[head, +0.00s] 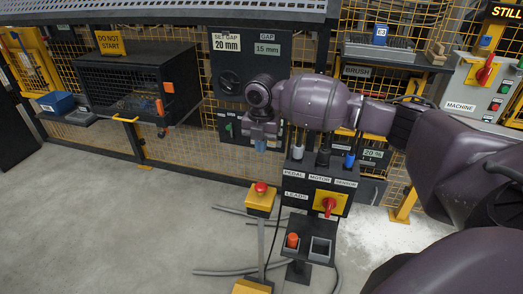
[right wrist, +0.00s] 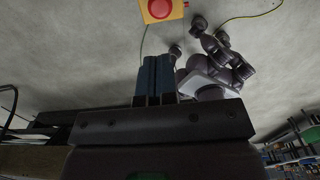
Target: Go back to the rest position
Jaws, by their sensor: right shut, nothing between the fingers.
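My right arm reaches in from the right in the head view, across the front of the machine. My right gripper (head: 260,146) hangs at the arm's left end, below the wrist, and points down. It is in front of the black panel, above and left of the pedestal box. In the right wrist view its two blue-grey fingers (right wrist: 155,78) are together with nothing between them. My left gripper is not in either view.
A yellow box with a red button (head: 261,188) stands below my gripper. The pedestal control box (head: 318,185) with a red switch is close under my forearm. A black mesh cage (head: 135,85) is at left. The grey floor (head: 110,220) is clear at lower left.

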